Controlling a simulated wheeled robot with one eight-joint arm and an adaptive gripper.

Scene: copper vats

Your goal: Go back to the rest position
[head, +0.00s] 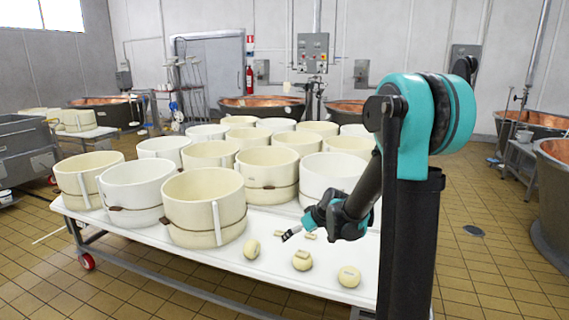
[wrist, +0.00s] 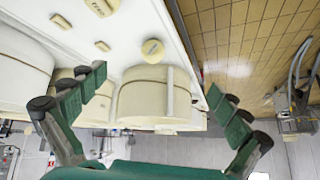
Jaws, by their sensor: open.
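My gripper (head: 290,234) hangs over the front part of the white table (head: 262,274). In the wrist view my gripper (wrist: 157,82) has its two green fingers spread wide, with nothing held between them. Small flat blocks (head: 310,236) lie close to my gripper. The wrist view also shows a round piece (wrist: 152,49) beyond the fingers.
Several large cream tubs (head: 204,204) crowd the table left of and behind my gripper. The table's front edge is close to the round pieces. Copper vats (head: 262,106) line the back wall and another vat (head: 555,190) stands at the right. Tiled floor (head: 490,260) is open at the right.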

